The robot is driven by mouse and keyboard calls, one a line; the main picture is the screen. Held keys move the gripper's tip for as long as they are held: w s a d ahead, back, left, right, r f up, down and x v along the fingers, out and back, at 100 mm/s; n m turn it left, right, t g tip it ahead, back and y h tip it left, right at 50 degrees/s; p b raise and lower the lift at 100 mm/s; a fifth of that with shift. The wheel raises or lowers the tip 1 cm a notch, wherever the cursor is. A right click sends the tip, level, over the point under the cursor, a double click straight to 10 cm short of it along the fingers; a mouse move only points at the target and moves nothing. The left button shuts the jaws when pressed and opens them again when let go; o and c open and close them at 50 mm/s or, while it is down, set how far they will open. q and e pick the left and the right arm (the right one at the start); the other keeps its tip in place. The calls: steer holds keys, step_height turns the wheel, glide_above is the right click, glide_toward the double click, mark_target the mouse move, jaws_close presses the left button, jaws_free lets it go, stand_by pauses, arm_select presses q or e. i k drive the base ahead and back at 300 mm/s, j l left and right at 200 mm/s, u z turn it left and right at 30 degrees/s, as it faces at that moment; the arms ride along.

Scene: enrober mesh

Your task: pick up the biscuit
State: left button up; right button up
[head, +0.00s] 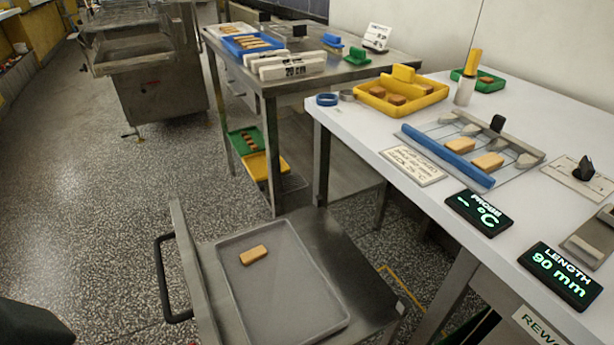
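A single tan, oblong biscuit (253,255) lies flat on a grey tray (290,300) on the metal cart in the foreground. It sits near the tray's far left part, with bare tray around it. Neither of my grippers can be made out in the head view.
The cart has a dark handle (162,280) at its left. A steel table (340,72) behind holds a blue tray (235,49).

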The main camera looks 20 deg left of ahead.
mark_target(256, 255)
steer(key=u, duration=0.9)
steer(key=k+l+u, duration=0.1)
steer(key=i+l, duration=0.1)
steer(key=i, duration=0.3)
